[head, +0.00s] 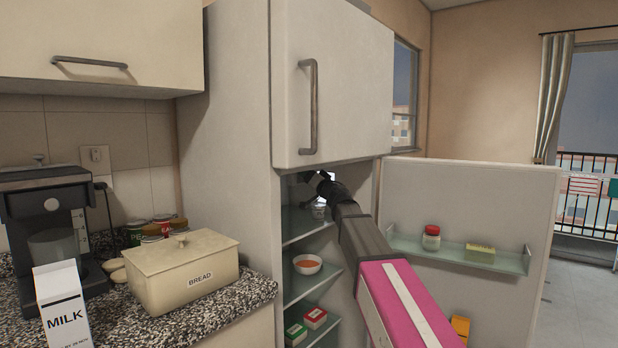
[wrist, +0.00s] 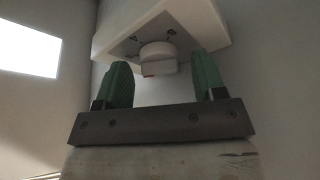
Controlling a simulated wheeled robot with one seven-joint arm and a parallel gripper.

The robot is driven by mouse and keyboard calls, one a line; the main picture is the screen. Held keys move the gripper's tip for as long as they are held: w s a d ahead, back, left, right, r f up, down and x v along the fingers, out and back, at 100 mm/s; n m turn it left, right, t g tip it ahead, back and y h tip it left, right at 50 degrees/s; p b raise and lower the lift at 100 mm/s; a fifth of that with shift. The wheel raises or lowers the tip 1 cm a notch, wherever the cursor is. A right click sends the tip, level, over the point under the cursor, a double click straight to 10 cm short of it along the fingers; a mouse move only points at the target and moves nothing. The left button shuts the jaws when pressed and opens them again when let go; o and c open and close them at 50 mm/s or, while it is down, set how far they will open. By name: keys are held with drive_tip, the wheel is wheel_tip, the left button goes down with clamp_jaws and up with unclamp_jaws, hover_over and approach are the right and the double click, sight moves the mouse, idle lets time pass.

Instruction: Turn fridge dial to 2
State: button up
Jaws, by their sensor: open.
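The fridge dial (wrist: 158,56) is a round white knob under a white housing (wrist: 190,22) in the wrist view. In the head view my arm reaches into the open fridge's upper part, and my gripper (head: 312,178) is small and dark there. The dial is hidden in the head view.
The fridge door (head: 465,205) stands open on the right, with a jar (head: 431,237) on its shelf. Glass shelves inside hold a bowl (head: 307,264) and small boxes (head: 315,317). A closed cupboard door (head: 345,85) is above. A counter with a bread box (head: 182,268) is at left.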

drive_tip(key=c, duration=0.9)
drive_tip(key=shift+n, duration=0.4)
drive_tip(key=n+g+y, duration=0.2)
drive_tip(key=n, duration=0.3)
drive_tip(key=n+g+y, duration=0.1)
drive_tip(key=n+g, duration=0.1)
drive_tip(key=n, duration=0.3)
drive_tip(key=n+g+y, duration=0.2)
drive_tip(key=n, duration=0.4)
drive_tip(key=shift+w+d+g+y, duration=0.2)
drive_tip(key=shift+g+y, duration=0.1)
drive_tip(key=shift+n, duration=0.4)
drive_tip(key=o, duration=0.9)
